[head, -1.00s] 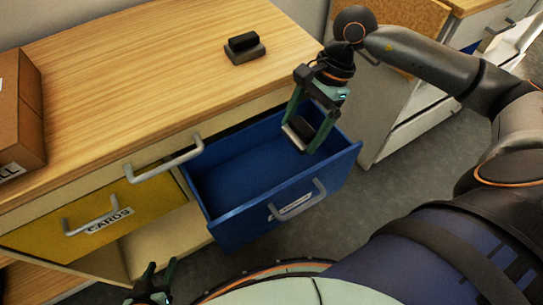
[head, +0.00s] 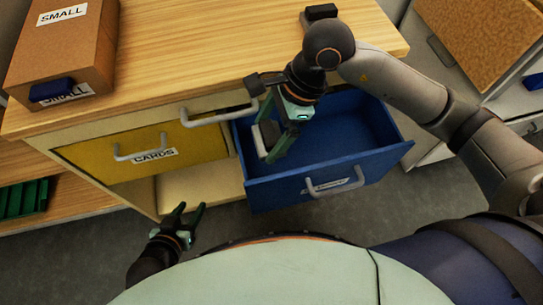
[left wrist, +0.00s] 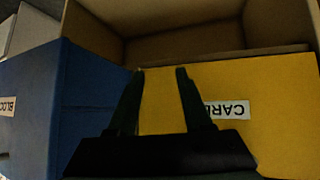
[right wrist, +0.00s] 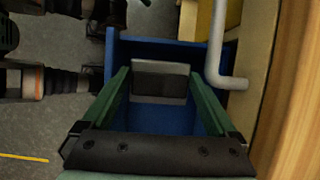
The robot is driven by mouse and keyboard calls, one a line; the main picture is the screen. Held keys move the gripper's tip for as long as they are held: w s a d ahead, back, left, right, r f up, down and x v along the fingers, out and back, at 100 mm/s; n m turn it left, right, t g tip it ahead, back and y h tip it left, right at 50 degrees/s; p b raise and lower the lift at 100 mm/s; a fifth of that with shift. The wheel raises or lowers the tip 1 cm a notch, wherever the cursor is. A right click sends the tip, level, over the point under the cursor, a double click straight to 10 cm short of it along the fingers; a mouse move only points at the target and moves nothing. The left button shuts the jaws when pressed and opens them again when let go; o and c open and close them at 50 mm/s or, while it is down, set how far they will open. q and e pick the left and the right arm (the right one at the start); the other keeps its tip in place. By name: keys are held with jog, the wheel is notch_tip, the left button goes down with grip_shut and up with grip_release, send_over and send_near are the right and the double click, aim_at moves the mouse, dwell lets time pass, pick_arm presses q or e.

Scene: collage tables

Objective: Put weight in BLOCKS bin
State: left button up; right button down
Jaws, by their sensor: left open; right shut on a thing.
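The open blue drawer (head: 340,167) is the BLOCKS bin, pulled out from the cabinet. My right gripper (head: 268,148) is over the left part of this drawer, shut on a dark weight with a grey base (head: 262,141). In the right wrist view the weight (right wrist: 160,82) sits between the fingertips, with the blue drawer behind and below it. My left gripper (head: 188,210) is open and empty, low in front of the cabinet. In the left wrist view its fingers (left wrist: 160,75) point at the yellow CARDS drawer front (left wrist: 265,90).
Another dark block (head: 320,12) is on the wooden top (head: 200,50). A brown box (head: 62,50) labelled SMALL stands at left with a blue item (head: 50,89) by it. The CARDS drawer (head: 140,155) is closed. A bar handle (right wrist: 215,50) is close to my right gripper.

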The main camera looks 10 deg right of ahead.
send_over(266, 169)
jog(key=d, duration=0.1)
notch_tip(266, 169, down, 7)
jog(key=shift+d+r+b, duration=0.15)
jog(key=shift+b, duration=0.3)
jog(key=shift+f, duration=0.8)
notch_tip(266, 169, down, 3)
jog(key=shift+r+b, duration=0.2)
jog(key=shift+b, duration=0.2)
jog(key=shift+w+f, duration=0.1)
jog(key=shift+f, duration=0.4)
pick_arm(q)
jog(key=shift+w+a+r+t, duration=0.15)
jog(key=shift+w+a+t, duration=0.2)
jog(key=shift+w+t, duration=0.25)
jog(key=shift+w+r, duration=0.1)
jog(key=shift+w, duration=0.15)
pick_arm(e)
jog(key=shift+c, duration=0.2)
grip_release()
jog(key=shift+f, duration=0.1)
pick_arm(q)
jog(key=shift+w+d+r+t, duration=0.1)
jog(key=shift+w+r+t, duration=0.2)
jog(key=shift+r, duration=0.15)
pick_arm(e)
jog(key=shift+o, duration=0.2)
